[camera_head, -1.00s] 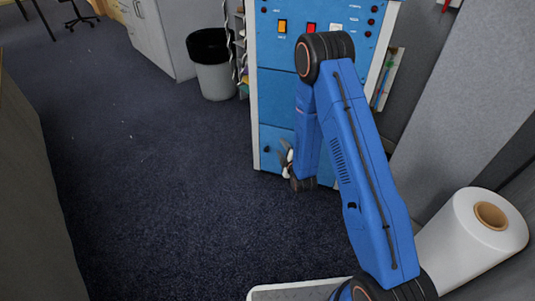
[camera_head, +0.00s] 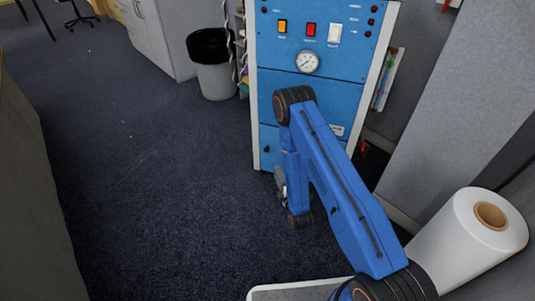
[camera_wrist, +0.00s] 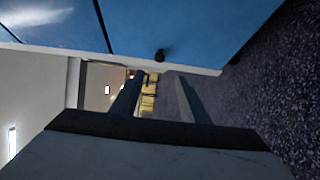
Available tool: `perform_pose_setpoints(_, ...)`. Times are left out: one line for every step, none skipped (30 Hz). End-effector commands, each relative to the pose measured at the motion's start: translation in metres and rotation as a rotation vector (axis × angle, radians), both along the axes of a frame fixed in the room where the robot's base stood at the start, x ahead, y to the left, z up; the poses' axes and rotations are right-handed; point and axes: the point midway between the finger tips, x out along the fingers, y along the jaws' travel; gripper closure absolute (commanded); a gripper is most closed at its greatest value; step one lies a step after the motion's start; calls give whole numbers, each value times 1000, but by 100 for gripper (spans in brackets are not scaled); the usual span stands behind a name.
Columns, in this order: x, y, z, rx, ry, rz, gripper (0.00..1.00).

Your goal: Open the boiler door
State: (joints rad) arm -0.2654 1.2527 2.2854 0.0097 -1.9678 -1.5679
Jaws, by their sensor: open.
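The boiler (camera_head: 352,60) is a blue cabinet with white edges, upright at the back centre of the head view. Its lower blue panel, the door (camera_head: 266,133), looks closed and is partly covered by my arm. A small black knob (camera_head: 267,149) sits near the door's left edge. In the wrist view the knob (camera_wrist: 160,55) stands out from the blue door face (camera_wrist: 205,35), just beyond my fingertips. My gripper (camera_wrist: 158,77) is open and empty, its two fingers apart. In the head view my gripper (camera_head: 280,177) is low, in front of the door, apart from the knob.
A grey bin with a black liner (camera_head: 213,65) stands left of the boiler. A white roll (camera_head: 465,240) is at the lower right, and a grey partition (camera_head: 450,110) is on the right. The dark carpet (camera_head: 150,190) left of the boiler is clear.

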Motion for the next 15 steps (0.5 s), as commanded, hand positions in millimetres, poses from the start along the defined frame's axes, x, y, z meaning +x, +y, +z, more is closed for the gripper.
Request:
perform_pose_setpoints(8,2,1,1,-4,0,59)
perform_pose_setpoints(13,3,2,1,-4,0,59)
perform_pose_setpoints(19,5,2,1,-4,0,59)
perform_pose_setpoints(24,6,2,1,-4,0,59)
perform_pose_setpoints(30,8,2,1,-4,0,59)
perform_pose_setpoints(37,9,2,1,-4,0,59)
perform_pose_setpoints(42,11,2,2,-3,0,59)
perform_pose_setpoints(47,12,2,2,-3,0,59)
perform_pose_setpoints(54,14,1,2,-3,0,59)
perform_pose_setpoints(59,15,1,1,-2,0,59)
perform_pose_setpoints(64,17,1,2,-3,0,59)
perform_pose_setpoints(71,18,1,1,-2,0,59)
perform_pose_setpoints(76,20,2,2,-3,0,59)
perform_pose_setpoints(81,21,1,2,-3,0,59)
perform_pose_setpoints(88,23,1,1,-2,0,59)
